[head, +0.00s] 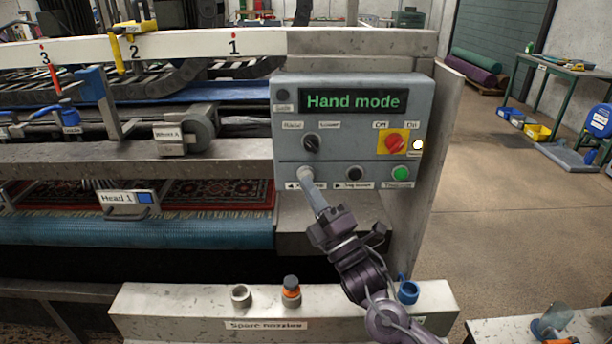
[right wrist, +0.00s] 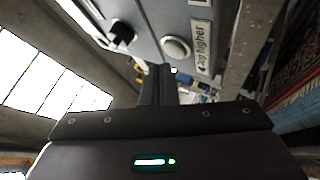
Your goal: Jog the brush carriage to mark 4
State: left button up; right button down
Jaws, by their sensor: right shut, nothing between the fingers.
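The grey control panel (head: 355,125) has a display (head: 352,101) reading "Hand mode". My right gripper (head: 308,181) is shut and empty, its tips at the panel's lower-left white button. In the right wrist view the pale round button (right wrist: 176,47), labelled "Jog higher", is just beyond the closed fingers (right wrist: 163,75); I cannot tell whether they touch or press it. A black button (head: 354,173) and a green button (head: 401,173) sit to its right. The rail (head: 190,45) shows marks 3, 2 and 1; mark 4 is not in view. I cannot clearly identify the brush carriage. My left gripper is not in view.
A black knob (head: 311,143) and a red switch (head: 395,142) on yellow are above the buttons. The spare nozzle shelf (head: 180,308) lies below my right arm. A patterned rug (head: 225,189) lies in the machine. Open floor (head: 510,180) is at right.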

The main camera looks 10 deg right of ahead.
jog(key=shift+w, duration=0.15)
jog(key=shift+w+d, duration=0.1)
jog(key=shift+w, duration=0.2)
jog(key=shift+w+d+b, duration=0.1)
jog(key=shift+w+b, duration=0.25)
dwell(0.8)
dwell(2.3)
jog(key=shift+s, duration=0.8)
jog(key=shift+a, duration=0.2)
jog(key=s, duration=0.1)
jog(key=s+p, duration=0.1)
jog(key=s, duration=0.1)
jog(key=s+a, duration=0.1)
jog(key=s, duration=0.1)
jog(key=shift+p, duration=0.4)
